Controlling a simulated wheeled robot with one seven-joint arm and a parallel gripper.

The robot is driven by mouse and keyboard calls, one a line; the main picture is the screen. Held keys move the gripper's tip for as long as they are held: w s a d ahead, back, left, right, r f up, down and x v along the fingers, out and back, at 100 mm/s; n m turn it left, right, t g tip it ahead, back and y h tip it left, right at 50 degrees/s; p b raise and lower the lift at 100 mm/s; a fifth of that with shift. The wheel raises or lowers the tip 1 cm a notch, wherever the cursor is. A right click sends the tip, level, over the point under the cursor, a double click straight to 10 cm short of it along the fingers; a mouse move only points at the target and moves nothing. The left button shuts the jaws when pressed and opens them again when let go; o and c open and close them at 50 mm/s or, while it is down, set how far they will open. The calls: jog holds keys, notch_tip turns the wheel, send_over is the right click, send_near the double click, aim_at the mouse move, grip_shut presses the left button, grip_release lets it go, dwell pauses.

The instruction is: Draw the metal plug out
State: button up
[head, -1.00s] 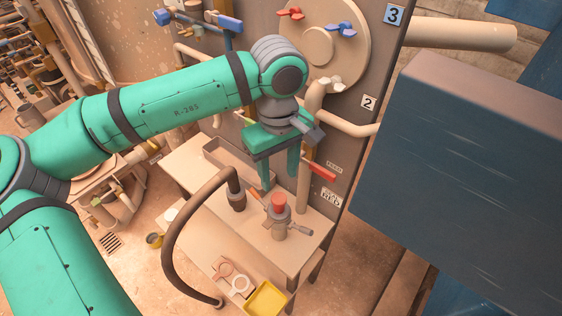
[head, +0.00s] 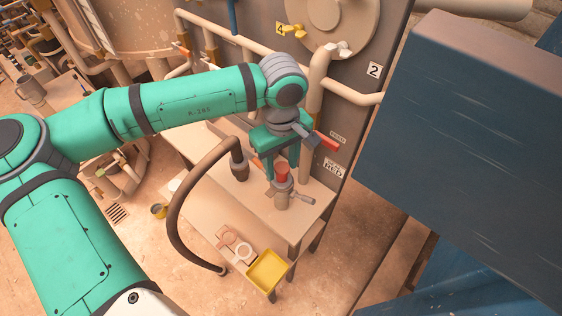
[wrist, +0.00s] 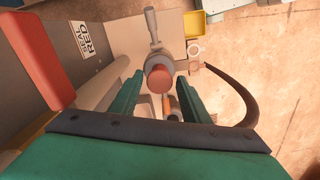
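A grey metal fitting (head: 283,199) with a side handle stands upright on the bench. A red-topped cylindrical piece (head: 281,173) sits in its top; the wrist view shows its round red end (wrist: 158,77). I cannot make out a bare metal plug apart from this piece. My gripper (head: 281,169) points down over the fitting, fingers spread. In the wrist view my gripper (wrist: 159,80) is open, with the red end between the fingertips and a gap visible on each side. How deep the piece sits is hidden.
A red lever (head: 327,141) on the machine is close beside my gripper. A brown hose (head: 172,220) arches left of the fitting. A large dark blue block (head: 470,150) fills the right.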

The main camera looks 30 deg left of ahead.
jog(key=c, duration=0.9)
jog(key=shift+r, duration=0.1)
jog(key=shift+r, duration=0.15)
jog(key=shift+w+r, duration=0.15)
jog(key=shift+r, duration=3)
